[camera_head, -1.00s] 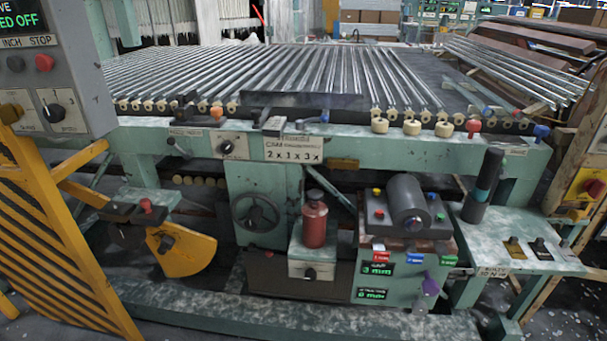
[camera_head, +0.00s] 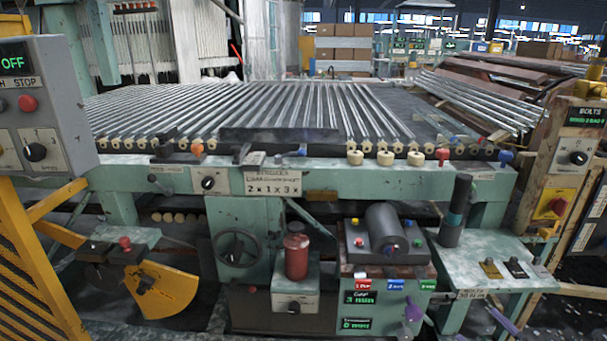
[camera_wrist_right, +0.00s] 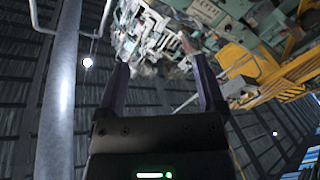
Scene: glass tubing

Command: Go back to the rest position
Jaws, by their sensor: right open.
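My right gripper (camera_head: 464,320) is low at the bottom edge of the head view, right of centre, in front of the machine. Only its purple finger parts show there; the rest is cut off. In the right wrist view the right gripper (camera_wrist_right: 155,75) has its two dark purple fingers spread wide, with nothing between them. My left gripper is not in view.
The green machine (camera_head: 395,180) carries rows of glass tubes (camera_head: 300,108). A red cylinder (camera_head: 296,258), a control box with green displays (camera_head: 362,298) and a side shelf (camera_head: 505,273) stand at its front. A grey control panel (camera_head: 45,105) is at left, a bolts panel (camera_head: 572,158) at right.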

